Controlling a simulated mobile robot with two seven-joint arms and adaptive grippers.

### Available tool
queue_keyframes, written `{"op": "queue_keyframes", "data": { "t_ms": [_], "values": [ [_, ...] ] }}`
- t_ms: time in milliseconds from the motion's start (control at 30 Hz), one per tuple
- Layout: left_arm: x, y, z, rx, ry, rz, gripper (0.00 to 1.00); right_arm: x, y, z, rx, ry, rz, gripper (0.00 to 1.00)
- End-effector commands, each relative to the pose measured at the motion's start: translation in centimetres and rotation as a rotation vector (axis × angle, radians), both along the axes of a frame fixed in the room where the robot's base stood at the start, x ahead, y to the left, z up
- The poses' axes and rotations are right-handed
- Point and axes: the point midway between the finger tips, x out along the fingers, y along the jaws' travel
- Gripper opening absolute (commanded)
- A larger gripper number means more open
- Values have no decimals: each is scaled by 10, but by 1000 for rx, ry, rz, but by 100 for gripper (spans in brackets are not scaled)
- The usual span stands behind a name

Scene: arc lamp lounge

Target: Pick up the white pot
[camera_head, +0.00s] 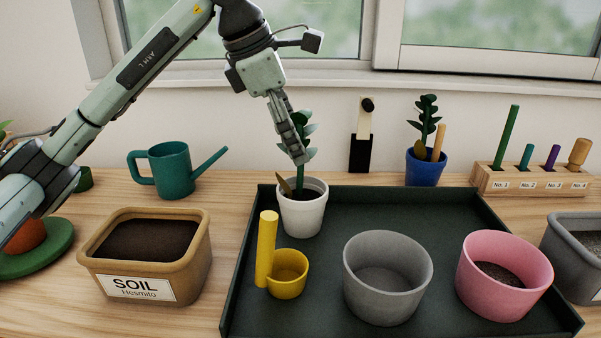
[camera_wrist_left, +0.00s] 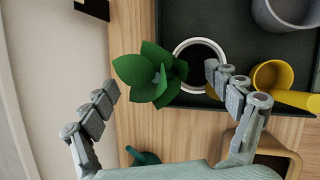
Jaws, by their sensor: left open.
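The white pot (camera_head: 302,215) stands upright at the back left corner of the dark tray (camera_head: 365,205). A green leafy plant (camera_head: 304,128) grows up from it. In the left wrist view the pot's white rim (camera_wrist_left: 205,41) circles dark soil, partly covered by leaves and a finger. My left gripper (camera_head: 298,153) points down above the pot, level with the plant's leaves, and hides part of them. In the left wrist view the open gripper (camera_wrist_left: 162,82) has one finger on each side of the plant (camera_wrist_left: 150,75), with nothing held. My right gripper is not in view.
A yellow scoop (camera_head: 287,285), a grey pot (camera_head: 388,318) and a pink pot (camera_head: 515,305) stand on the tray. A soil bin (camera_head: 192,270) and a teal watering can (camera_head: 172,170) are at left. A blue pot (camera_head: 425,170) and tool rack (camera_head: 530,182) stand behind.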

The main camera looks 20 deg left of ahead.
Motion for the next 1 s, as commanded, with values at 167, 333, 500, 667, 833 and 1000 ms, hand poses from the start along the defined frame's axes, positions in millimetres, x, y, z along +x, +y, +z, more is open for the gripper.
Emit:
{"op": "queue_keyframes", "data": {
  "t_ms": [167,333,500,667,833,1000],
  "values": [
    [4,-4,-11,0,-2,-2,88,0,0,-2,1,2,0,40],
    [4,-4,-11,0,-2,-2,88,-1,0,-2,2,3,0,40],
    [4,-4,-11,0,-2,-2,70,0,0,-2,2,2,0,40],
    [4,-4,-11,0,-1,-2,50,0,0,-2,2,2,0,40],
    [4,-4,-11,0,-1,-2,29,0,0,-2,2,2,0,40],
    [4,-4,-11,-1,-1,-2,8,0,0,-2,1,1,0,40]
  ]
}}
